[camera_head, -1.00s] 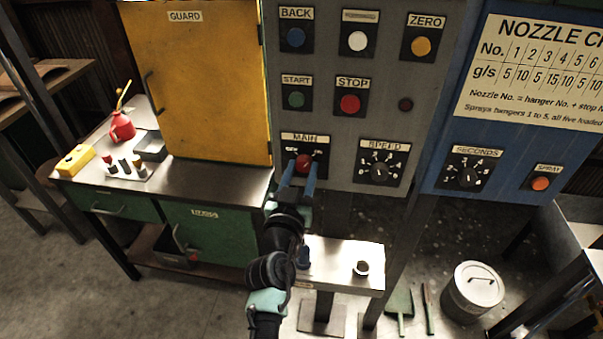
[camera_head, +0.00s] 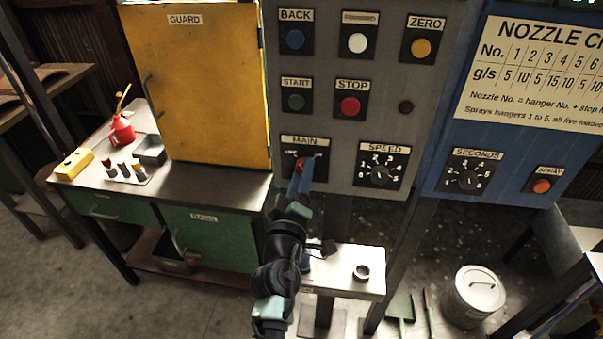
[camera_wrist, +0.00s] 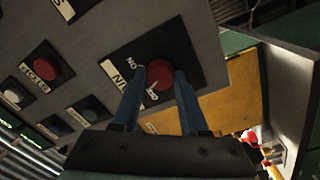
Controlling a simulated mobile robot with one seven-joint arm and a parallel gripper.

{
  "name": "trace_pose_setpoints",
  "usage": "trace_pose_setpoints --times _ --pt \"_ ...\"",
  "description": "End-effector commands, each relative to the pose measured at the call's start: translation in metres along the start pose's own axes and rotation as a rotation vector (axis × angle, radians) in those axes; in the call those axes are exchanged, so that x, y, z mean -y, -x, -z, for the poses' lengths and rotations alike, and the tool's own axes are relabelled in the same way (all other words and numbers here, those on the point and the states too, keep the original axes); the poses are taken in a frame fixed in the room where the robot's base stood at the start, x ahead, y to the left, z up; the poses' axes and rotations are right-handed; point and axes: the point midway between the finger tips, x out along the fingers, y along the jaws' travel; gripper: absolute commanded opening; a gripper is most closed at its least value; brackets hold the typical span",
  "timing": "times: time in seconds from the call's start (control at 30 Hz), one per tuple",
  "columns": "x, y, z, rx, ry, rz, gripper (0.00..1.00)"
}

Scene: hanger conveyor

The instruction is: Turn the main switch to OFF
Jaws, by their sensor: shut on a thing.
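The main switch is a red round knob (camera_head: 300,164) on a black plate under the label MAIN, low on the grey control panel. My gripper (camera_head: 303,170) reaches up to it from below, with its blue fingers turned and overlapping in the head view. In the wrist view the red knob (camera_wrist: 160,73) sits between the two fingers of my gripper (camera_wrist: 161,82), which are shut on it. ON and OFF markings show on the plate (camera_wrist: 190,58), partly covered by the fingers. I cannot tell for sure where the knob's pointer stands.
The SPEED dial (camera_head: 379,174) is just right of the switch. The STOP button (camera_head: 350,106) and START button (camera_head: 296,101) are above. A yellow guard door (camera_head: 205,85) stands left, over a workbench (camera_head: 215,182). A small white shelf (camera_head: 335,282) is below.

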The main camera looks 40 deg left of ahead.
Motion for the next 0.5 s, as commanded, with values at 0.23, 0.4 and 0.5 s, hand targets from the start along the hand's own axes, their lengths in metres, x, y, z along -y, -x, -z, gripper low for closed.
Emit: trace_pose_setpoints --times 0.23,0.4,0.5 --pt "-0.0004 0.0001 -0.001 -0.008 0.198 0.003 0.0" --pt "-0.0002 0.0002 -0.0007 -0.014 0.295 0.004 0.0" --pt "-0.0001 0.0002 -0.0006 -0.017 0.336 0.004 0.0"
